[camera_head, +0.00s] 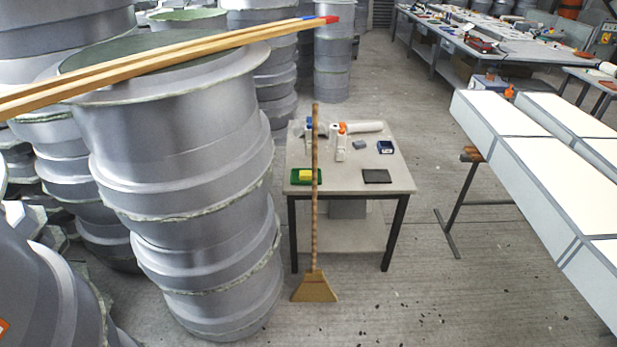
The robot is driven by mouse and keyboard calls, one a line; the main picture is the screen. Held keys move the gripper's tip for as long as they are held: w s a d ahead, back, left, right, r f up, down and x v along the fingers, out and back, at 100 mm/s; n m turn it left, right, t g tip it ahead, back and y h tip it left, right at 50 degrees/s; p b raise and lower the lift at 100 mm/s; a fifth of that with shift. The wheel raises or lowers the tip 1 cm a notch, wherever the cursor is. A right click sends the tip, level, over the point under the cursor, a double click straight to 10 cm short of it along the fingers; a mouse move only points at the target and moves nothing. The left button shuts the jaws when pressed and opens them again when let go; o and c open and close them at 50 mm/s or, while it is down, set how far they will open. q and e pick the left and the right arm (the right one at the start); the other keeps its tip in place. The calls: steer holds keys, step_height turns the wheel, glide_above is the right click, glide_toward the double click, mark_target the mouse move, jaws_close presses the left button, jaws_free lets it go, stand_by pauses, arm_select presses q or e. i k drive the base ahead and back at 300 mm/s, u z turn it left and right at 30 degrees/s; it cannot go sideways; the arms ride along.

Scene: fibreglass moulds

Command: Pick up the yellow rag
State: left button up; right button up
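A small yellow item (305,175), which looks like the folded yellow rag, lies on a green tray (318,182). The tray is on the front left of a small grey-topped table (340,181) in the middle of the view. The upright broom handle passes in front of the tray's right part, just right of the yellow item. Neither of my grippers shows in the head view.
A broom (315,288) stands against the table's front. The table also holds a dark flat pad (377,177), a blue box (385,147) and bottles. Stacked grey moulds (180,160) crowd the left. White-topped panels (550,160) stand right.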

mark_target(303, 175)
steer(key=z, duration=1.05)
steer(key=i, duration=2.15)
steer(key=u, duration=2.65)
